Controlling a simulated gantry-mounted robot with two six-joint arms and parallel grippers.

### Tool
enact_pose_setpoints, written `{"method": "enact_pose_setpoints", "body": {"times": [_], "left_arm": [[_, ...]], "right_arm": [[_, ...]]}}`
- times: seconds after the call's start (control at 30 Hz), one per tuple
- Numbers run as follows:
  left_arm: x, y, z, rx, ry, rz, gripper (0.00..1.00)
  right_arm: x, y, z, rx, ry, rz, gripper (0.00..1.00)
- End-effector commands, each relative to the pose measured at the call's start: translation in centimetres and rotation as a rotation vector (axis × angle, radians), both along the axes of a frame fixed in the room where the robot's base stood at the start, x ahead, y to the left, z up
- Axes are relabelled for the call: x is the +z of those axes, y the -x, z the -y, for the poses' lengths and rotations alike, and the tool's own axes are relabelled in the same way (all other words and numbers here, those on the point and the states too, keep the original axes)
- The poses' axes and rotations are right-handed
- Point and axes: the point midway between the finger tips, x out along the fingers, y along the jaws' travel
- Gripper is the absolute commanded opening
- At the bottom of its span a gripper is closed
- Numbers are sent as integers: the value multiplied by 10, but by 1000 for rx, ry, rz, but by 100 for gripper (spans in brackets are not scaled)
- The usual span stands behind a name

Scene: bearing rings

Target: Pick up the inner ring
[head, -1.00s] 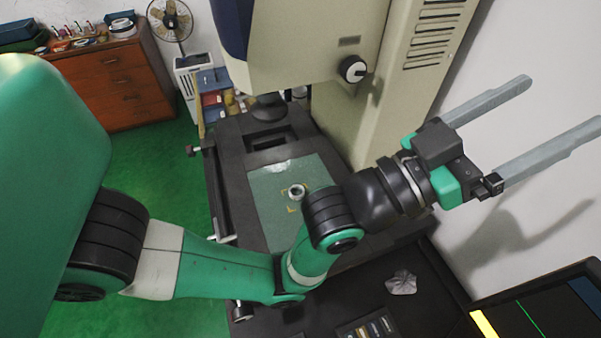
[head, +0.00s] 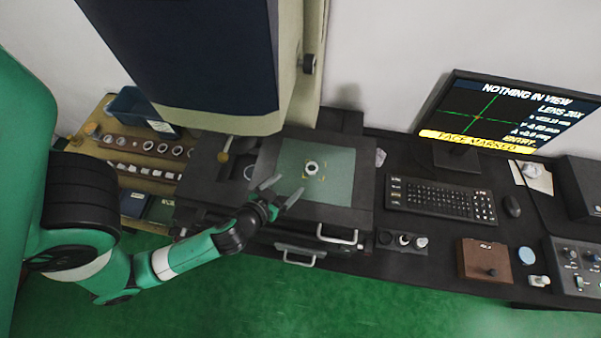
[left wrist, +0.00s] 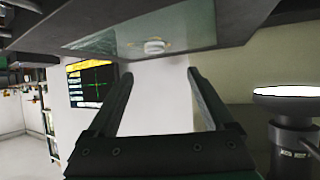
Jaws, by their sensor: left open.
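A small pale ring (head: 311,167) lies on the green plate (head: 340,190) of the dark stage, inside yellow corner marks. It also shows in the left wrist view (left wrist: 154,46), on the plate near the top of that picture. Whether this is the inner ring I cannot tell for sure. My left gripper (head: 283,190) is open and empty at the plate's front left edge, apart from the ring. In the left wrist view its two fingers (left wrist: 160,76) stand wide apart with nothing between them. My right gripper is not in view.
The big machine head (head: 200,50) hangs over the back of the stage. A wooden rack (head: 140,150) at left holds several rings. A keyboard (head: 442,200), monitor (head: 500,115), wooden box (head: 482,260) and control panel (head: 580,265) occupy the right of the bench.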

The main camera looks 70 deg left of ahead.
Motion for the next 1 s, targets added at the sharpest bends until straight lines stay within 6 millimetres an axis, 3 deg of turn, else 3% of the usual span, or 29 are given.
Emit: {"method": "enact_pose_setpoints", "body": {"times": [0.17,0.43,0.73,1.0], "left_arm": [[-4,1,-3,6,1,-6,86],[-26,-31,-30,7,0,-4,86],[-36,-44,-39,3,-1,-6,86],[-57,-76,-59,4,1,-5,86]], "right_arm": [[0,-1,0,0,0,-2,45],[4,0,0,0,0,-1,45],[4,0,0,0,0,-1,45],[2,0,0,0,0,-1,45]]}}
